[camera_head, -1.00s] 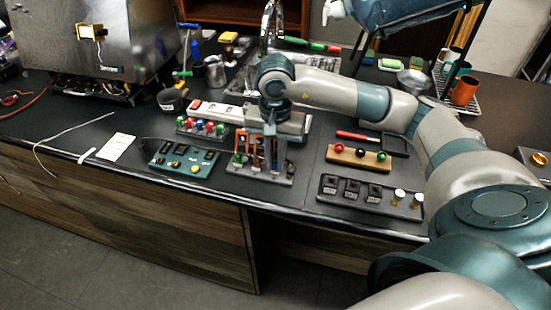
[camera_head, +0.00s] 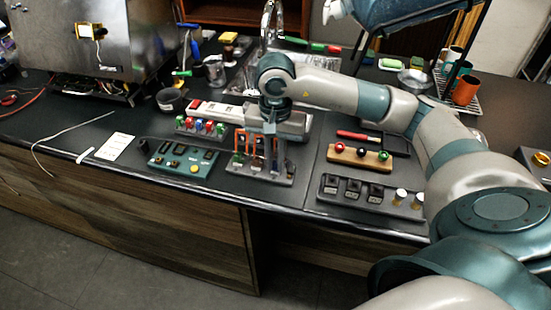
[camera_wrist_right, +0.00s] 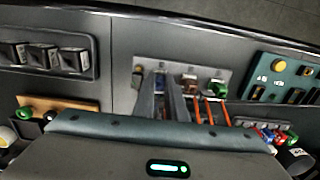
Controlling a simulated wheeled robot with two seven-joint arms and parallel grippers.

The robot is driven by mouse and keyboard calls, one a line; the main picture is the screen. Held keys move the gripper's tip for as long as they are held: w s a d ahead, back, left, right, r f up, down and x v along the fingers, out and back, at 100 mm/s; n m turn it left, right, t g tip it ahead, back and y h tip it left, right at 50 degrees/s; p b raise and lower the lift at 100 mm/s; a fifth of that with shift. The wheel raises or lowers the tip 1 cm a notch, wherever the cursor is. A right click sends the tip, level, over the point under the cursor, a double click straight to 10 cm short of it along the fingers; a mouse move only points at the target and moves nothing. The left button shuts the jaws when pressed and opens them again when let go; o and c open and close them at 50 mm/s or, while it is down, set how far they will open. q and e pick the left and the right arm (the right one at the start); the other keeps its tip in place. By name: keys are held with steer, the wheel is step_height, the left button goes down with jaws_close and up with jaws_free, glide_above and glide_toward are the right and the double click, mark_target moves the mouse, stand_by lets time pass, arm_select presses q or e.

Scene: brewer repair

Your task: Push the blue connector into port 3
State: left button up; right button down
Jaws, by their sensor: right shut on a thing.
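My right gripper (camera_head: 268,160) points down over a grey port board (camera_head: 245,166) near the front edge of the bench. In the right wrist view, the right gripper (camera_wrist_right: 163,87) is shut on the blue connector (camera_wrist_right: 159,82), whose body shows between the fingers. The connector is at the board, but I cannot tell how deep it sits in a port. A brown connector (camera_wrist_right: 189,82) and a green connector (camera_wrist_right: 217,87) stand beside it on the board, with orange cables. No port number is readable. My left gripper is out of view.
A teal panel (camera_head: 170,163) with a yellow button lies left of the board. A dark tray (camera_head: 340,200) with black blocks and a wooden strip (camera_head: 345,155) with coloured knobs lie to the right. A row of coloured connectors (camera_head: 202,125) stands behind.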

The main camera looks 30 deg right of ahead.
steer(key=c, duration=1.7)
jaws_free()
steer(key=shift+r, duration=0.15)
